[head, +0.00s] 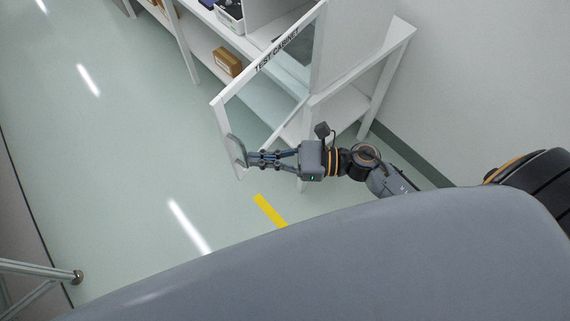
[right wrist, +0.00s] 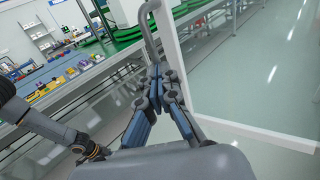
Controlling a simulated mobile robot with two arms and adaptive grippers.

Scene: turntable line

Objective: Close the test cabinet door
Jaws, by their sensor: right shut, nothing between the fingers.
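The test cabinet door (head: 268,62), a white frame with a clear pane and a "TEST CABINET" label, stands open, swung out from the white cabinet (head: 350,70). Its grey curved handle (head: 237,150) is on the free edge; the handle also shows in the right wrist view (right wrist: 150,25). My right gripper (head: 252,159) is shut and empty, with its fingertips close to the handle. In the right wrist view the shut fingertips (right wrist: 157,72) are just below the handle; I cannot tell if they touch. My left gripper is not in view.
White shelves with a brown box (head: 227,62) and a bin (head: 230,16) stand behind the door. A yellow floor strip (head: 269,210) lies nearby. A metal rail (head: 40,270) is at lower left. The floor left of the door is clear.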

